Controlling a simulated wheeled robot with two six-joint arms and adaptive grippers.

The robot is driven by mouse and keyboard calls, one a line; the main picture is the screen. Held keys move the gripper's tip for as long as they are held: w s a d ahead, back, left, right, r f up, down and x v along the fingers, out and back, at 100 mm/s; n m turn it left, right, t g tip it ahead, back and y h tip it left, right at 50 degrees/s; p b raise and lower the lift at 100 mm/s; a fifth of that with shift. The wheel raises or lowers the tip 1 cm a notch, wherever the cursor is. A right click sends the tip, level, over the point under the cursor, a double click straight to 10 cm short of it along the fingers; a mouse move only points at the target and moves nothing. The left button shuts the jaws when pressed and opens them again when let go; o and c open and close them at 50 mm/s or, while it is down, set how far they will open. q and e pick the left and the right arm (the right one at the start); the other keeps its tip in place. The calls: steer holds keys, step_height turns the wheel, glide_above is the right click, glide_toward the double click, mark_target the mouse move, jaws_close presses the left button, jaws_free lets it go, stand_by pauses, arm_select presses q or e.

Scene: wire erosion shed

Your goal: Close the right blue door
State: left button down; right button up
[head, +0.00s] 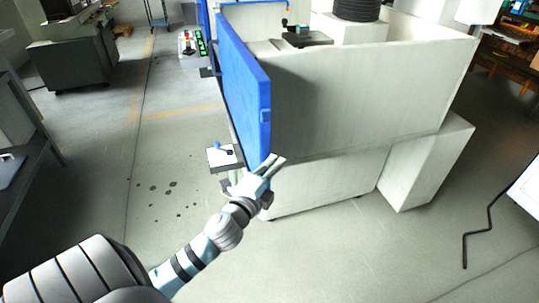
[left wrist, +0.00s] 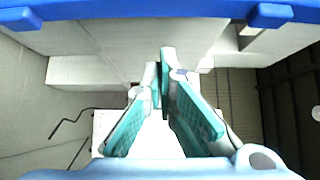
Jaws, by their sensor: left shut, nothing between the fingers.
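The blue door (head: 243,85) is a tall flat panel at the left side of the white machine (head: 360,100). Its near edge, with a small blue tab, faces me beside the machine's near corner. Whether it touches the machine is unclear. My left gripper (head: 275,162) is shut and empty, just below the door's lower near corner, in front of the machine's base. In the left wrist view the gripper's green-padded fingers (left wrist: 162,62) come together, and a blue edge, apparently the door (left wrist: 150,9), spans the top. Contact between fingers and door cannot be told. My right gripper is out of view.
A small white plate with a blue knob (head: 222,157) sticks out left of the machine. A white block (head: 428,165) stands to its right. A black bent rod (head: 465,245) is at the right. A grey cabinet (head: 72,62) stands back left. Floor left is open.

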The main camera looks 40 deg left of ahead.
arm_select(q)
steer(key=w+a, duration=0.1)
steer(key=a, duration=0.2)
steer(key=shift+w, duration=0.35)
steer(key=shift+w+a, duration=0.1)
